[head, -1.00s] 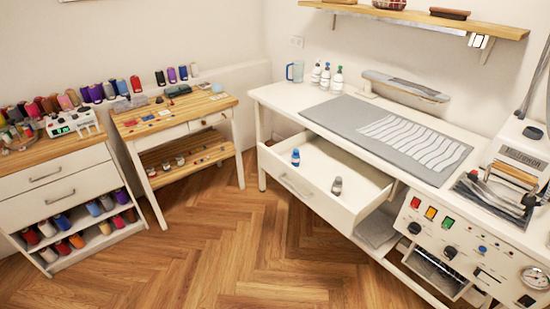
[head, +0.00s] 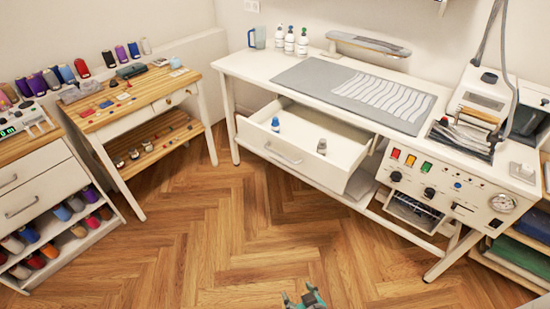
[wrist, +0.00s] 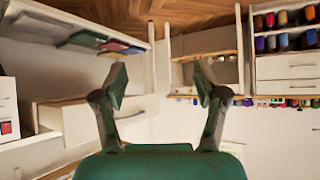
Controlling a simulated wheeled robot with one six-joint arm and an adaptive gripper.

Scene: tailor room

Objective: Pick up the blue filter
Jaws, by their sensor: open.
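A small blue item with a pale lower part, which looks like the blue filter (head: 275,124), stands in the open drawer (head: 280,157) under the white worktable. A similar grey item (head: 322,146) stands in the same drawer, to its right. My gripper (head: 305,298) shows at the bottom edge of the head view, over the floor and well apart from the drawer. In the wrist view my gripper (wrist: 160,78) has its two fingers spread with nothing between them. I cannot make out the blue item in the wrist view.
The white worktable (head: 255,68) carries a grey mat (head: 310,77), bottles and a jug. A press machine (head: 480,105) stands at its right. A wooden side table (head: 130,105) and spool cabinet (head: 40,190) are at left. The wooden floor (head: 220,230) before the drawer is clear.

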